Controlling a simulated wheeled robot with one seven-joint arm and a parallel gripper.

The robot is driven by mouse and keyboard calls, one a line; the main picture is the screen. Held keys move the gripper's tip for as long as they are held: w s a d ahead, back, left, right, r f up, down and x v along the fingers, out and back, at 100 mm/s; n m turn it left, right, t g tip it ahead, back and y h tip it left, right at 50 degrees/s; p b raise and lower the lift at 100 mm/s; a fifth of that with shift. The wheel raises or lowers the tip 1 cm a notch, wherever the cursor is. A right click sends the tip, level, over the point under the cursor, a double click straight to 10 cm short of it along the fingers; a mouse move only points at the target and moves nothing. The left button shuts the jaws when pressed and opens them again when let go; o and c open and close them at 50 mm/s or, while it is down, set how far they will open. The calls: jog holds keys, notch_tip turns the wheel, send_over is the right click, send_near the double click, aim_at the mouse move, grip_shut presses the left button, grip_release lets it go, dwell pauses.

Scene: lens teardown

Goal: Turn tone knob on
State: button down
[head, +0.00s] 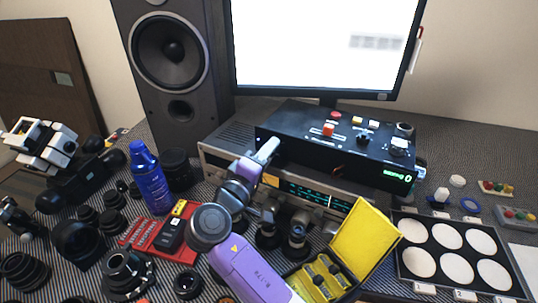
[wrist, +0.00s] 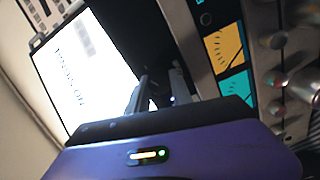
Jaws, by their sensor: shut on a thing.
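My gripper (head: 268,150) reaches to the front left of a black control box (head: 335,168), and its jaws are closed at the box's front face. In the wrist view, the two grey fingers of my gripper (wrist: 157,92) point at the dark face of the black box (wrist: 140,30). The tone knob is hidden at the fingertips, and I cannot see its position or any marking. A small bluish light shows beside the right finger. The green display (head: 397,180) is lit at the right end of the box front.
A monitor (head: 320,45) and a speaker (head: 170,60) stand behind.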

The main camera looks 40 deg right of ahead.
jog(key=shift+f, duration=0.1)
dwell(0.3)
jog(key=c, duration=1.4)
grip_release()
jog(key=shift+a, duration=0.15)
jog(key=v, duration=0.7)
jog(key=shift+s+a, duration=0.2)
jog(key=shift+a, duration=0.1)
